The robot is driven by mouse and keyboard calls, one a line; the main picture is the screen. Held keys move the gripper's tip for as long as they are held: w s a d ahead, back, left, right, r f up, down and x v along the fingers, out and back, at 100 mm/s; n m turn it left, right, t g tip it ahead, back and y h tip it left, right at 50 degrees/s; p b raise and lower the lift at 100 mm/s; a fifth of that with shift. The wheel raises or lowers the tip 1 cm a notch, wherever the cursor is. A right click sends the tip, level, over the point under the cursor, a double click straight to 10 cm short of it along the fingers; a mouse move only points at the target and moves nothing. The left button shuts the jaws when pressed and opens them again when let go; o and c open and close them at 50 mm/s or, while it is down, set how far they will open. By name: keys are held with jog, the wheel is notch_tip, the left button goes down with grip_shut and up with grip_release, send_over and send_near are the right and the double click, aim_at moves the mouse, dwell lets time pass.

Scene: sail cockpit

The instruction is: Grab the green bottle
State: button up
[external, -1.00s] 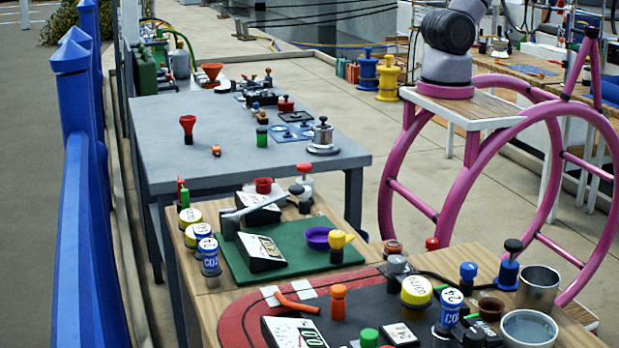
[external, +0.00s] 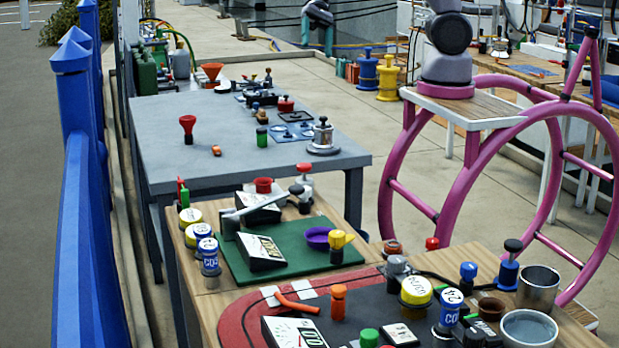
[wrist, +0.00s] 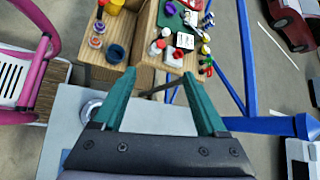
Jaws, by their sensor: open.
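A small green bottle (external: 262,138) with a dark top stands upright on the grey table (external: 180,115) in the external view, left of a silver pot-like piece (external: 322,138). My gripper (external: 317,38) shows at the top of the external view, teal fingers pointing down, well apart from the bottle in the picture. In the wrist view my gripper (wrist: 158,75) is open with nothing between its fingers. I cannot make out the green bottle in the wrist view; the gripper body covers much of the grey table there.
A cluttered wooden table (external: 205,280) is in front. A blue railing (external: 75,220) runs along the left.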

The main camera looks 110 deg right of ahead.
jog(key=w+d+f+m+t, duration=0.2)
jog(key=w+d+f+m, duration=0.15)
jog(key=f, duration=0.25)
jog(key=w+d+f+m+t, duration=0.2)
jog(key=d+f+m, duration=0.25)
jog(key=f, duration=0.25)
jog(key=m+t+h, duration=0.2)
jog(key=m+t, duration=0.2)
jog(key=m, duration=0.2)
send_near(258, 138)
jog(key=shift+w+a, duration=0.2)
jog(key=shift+a, duration=0.25)
jog(key=shift+w+f, duration=0.15)
jog(key=shift+f, duration=0.1)
jog(key=x, duration=0.4)
jog(key=shift+w+a+f, duration=0.1)
jog(key=shift+w+f, duration=0.1)
jog(key=shift+w, duration=0.05)
jog(key=x, duration=0.5)
jog(key=shift+w+a, duration=0.1)
jog(key=shift+w, duration=0.3)
grip_shut()
